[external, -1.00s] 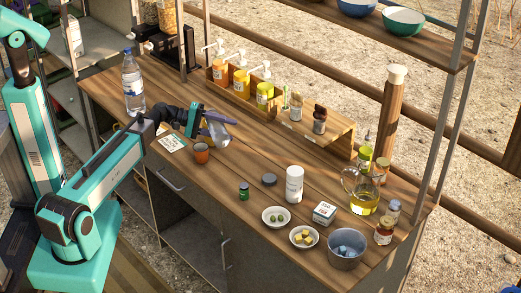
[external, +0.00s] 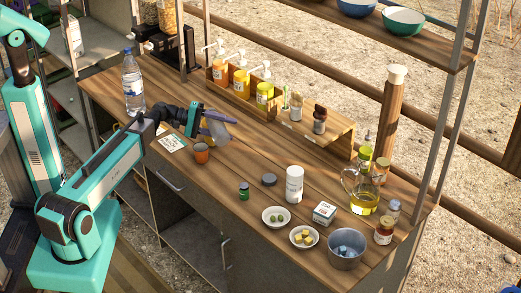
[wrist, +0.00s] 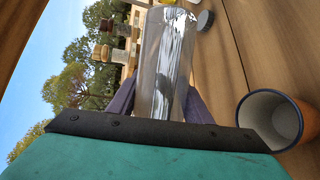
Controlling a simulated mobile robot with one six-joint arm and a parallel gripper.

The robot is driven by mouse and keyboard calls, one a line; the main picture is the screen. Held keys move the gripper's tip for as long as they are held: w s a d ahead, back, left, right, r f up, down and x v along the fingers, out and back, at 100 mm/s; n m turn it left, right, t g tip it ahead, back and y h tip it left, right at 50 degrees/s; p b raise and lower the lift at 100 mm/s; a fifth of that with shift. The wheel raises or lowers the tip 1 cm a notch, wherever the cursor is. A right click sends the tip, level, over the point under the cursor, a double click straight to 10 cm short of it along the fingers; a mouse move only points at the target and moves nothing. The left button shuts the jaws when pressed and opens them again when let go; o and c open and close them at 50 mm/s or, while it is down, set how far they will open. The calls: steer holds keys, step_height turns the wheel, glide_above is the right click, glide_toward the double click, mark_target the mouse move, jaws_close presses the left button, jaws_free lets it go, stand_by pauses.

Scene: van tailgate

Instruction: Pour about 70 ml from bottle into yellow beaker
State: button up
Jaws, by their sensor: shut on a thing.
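My gripper (external: 208,122) is shut on a clear, see-through bottle (wrist: 166,65) and holds it above the counter. In the wrist view the bottle runs away from the jaws; in the external view it is small and partly hidden by the jaws. I cannot make out a liquid level in it. An orange beaker (external: 201,154) with a dark rim stands upright on the counter just below the gripper; it also shows in the wrist view (wrist: 288,116), its mouth open and pale inside. No stream shows. I see no plainly yellow beaker; this orange one is closest.
A water bottle (external: 133,85) stands at the back left, and a card (external: 172,143) lies left of the beaker. Pump bottles in a wooden rack (external: 238,88) line the rear edge. A white canister (external: 294,184), bowls, and a glass jug (external: 362,203) stand to the right.

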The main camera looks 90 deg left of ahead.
stand_by(0.4)
steer(key=f+m+b, duration=0.1)
steer(key=d+m+g+y+b, duration=0.1)
steer(key=shift+w+f+m, duration=0.2)
steer(key=shift+f+m, duration=0.1)
steer(key=shift+f, duration=0.1)
steer(key=shift+a, duration=0.1)
steer(key=shift+f+g+b, duration=0.15)
steer(key=shift+g+b, duration=0.15)
steer(key=shift+b, duration=0.05)
steer(key=shift+a+f+m+y+b, duration=0.15)
steer(key=shift+f+m+y+b, duration=0.45)
steer(key=shift+b, duration=0.5)
steer(key=shift+s+a+b, duration=0.1)
steer(key=shift+b, duration=0.2)
